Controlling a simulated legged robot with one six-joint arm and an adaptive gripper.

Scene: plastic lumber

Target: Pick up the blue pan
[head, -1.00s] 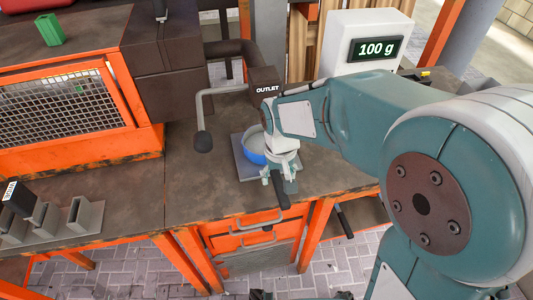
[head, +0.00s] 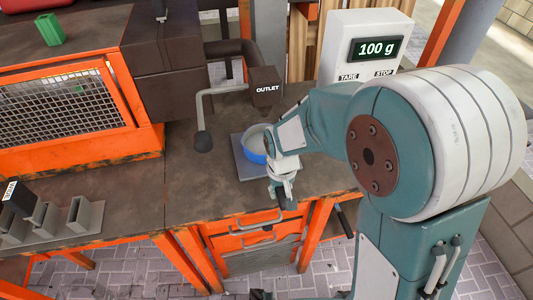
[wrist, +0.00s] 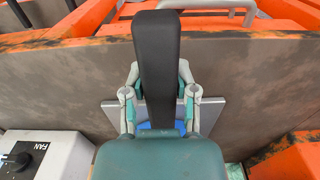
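The blue pan (head: 255,146) sits on a grey plate (head: 247,163) on the workbench, partly hidden behind my arm. Its long black handle (wrist: 157,45) points toward the bench's front edge. My gripper (head: 284,188) is at the handle, pointing down. In the wrist view, my gripper's (wrist: 158,80) two fingers stand on either side of the handle, close against it. I cannot tell whether they press on it. A strip of the blue pan (wrist: 160,127) shows below the handle, mostly hidden by my gripper's body.
A display box (head: 366,48) reading 100 g stands behind. A brown pipe marked OUTLET (head: 265,88) and a crank lever (head: 204,138) are close to the pan. Orange drawers (head: 258,238) with metal handles are under the bench edge. Grey blocks (head: 85,215) lie at left.

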